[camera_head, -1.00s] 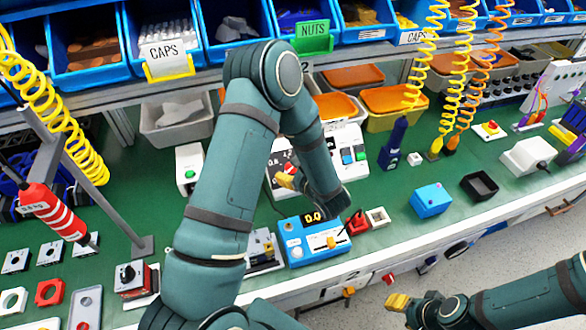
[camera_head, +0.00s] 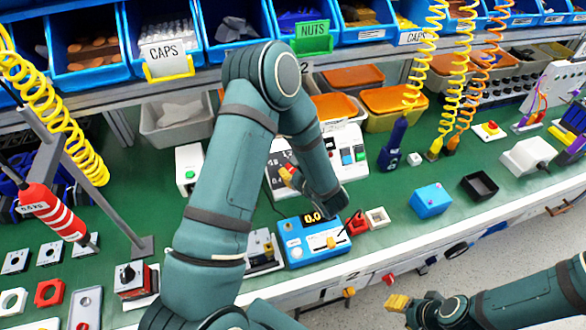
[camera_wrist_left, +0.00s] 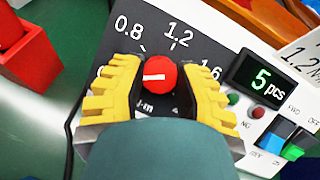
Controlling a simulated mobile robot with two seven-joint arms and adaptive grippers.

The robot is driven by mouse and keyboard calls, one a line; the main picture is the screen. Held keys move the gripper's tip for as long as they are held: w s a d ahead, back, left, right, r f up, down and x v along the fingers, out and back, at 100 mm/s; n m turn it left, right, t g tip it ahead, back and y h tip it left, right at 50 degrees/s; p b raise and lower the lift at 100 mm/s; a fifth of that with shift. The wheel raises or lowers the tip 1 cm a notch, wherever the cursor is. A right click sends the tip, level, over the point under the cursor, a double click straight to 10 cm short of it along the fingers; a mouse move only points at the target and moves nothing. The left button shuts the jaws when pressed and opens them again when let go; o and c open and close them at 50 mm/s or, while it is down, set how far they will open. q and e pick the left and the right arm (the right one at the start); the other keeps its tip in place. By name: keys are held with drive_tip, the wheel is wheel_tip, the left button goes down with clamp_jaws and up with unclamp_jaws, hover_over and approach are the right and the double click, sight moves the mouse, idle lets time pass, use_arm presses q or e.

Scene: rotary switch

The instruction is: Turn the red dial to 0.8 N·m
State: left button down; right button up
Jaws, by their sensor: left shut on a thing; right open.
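The red dial (camera_wrist_left: 160,76) sits on a dark scale panel (camera_wrist_left: 200,28) with the labels 0.8, 1.2 and part of 1.6 showing. Its white mark lies nearly level, running to the left and below the 0.8 label. A further label at the left is mostly hidden behind a finger. My left gripper (camera_wrist_left: 158,88) has its yellow ribbed fingers on both sides of the dial, shut on it. In the head view my left gripper (camera_head: 288,174) is at the panel, with the dial hard to make out. My right gripper (camera_head: 396,302) is open and empty at the lower right.
A counter display (camera_wrist_left: 262,80) reading 5 pcs and coloured buttons are right of the dial. A blue device (camera_head: 312,241) reading 0.0 stands in front of the panel. Blue bins (camera_head: 165,35) line the shelf behind.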

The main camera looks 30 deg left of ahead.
use_arm(q)
drive_tip(key=shift+m, duration=0.3)
drive_tip(key=shift+m+t+b, duration=0.55)
drive_tip(key=shift+m+t, duration=0.05)
drive_tip(key=shift+m, duration=0.6)
drive_tip(key=m+t+h, duration=0.1)
drive_tip(key=m, duration=0.2)
drive_tip(key=shift+a+r, duration=0.1)
drive_tip(key=m+h, duration=0.1)
drive_tip(key=m, duration=0.1)
drive_tip(key=m+t+h, duration=0.1)
drive_tip(key=m, duration=0.2)
drive_tip(key=shift+t, duration=0.3)
drive_tip(key=shift+m+h+p, duration=0.5)
drive_tip(key=shift+m+h, duration=0.1)
drive_tip(key=shift+m, duration=0.8)
drive_tip(key=shift+t, duration=0.3)
drive_tip(key=c, duration=0.6)
unclamp_jaws()
